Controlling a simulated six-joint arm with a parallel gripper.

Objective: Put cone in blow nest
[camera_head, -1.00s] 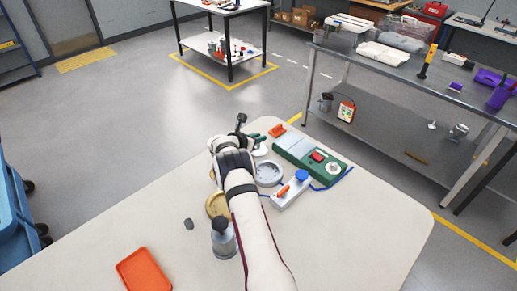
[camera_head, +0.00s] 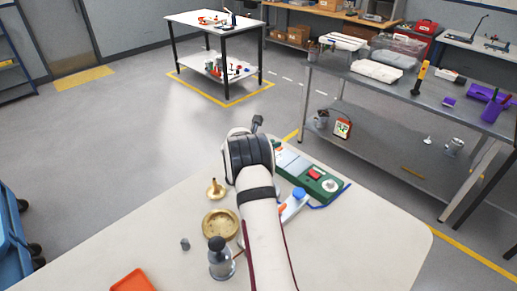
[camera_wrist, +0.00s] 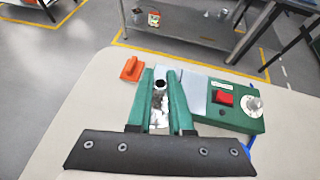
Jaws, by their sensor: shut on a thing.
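My gripper (camera_wrist: 160,105) shows in the wrist view with its two green fingers closed around a shiny silvery piece (camera_wrist: 158,112). This piece has a dark round end and may be the cone; most of its sides are hidden by the fingers. The piece appears to be over or beside the left end of a green unit (camera_wrist: 225,108) with a pale plate, red button and knob. This may be the blow nest; I cannot tell whether they touch. In the head view my arm hides the fingers and the left part of the green unit (camera_head: 322,180).
An orange block (camera_wrist: 132,68) lies left of the fingers. A brass funnel-like part (camera_head: 216,189), a brass dish (camera_head: 220,226), a bottle (camera_head: 221,262), a small grey cylinder (camera_head: 185,244) and an orange tray (camera_head: 133,283) stand left of my arm. The table's right side is clear.

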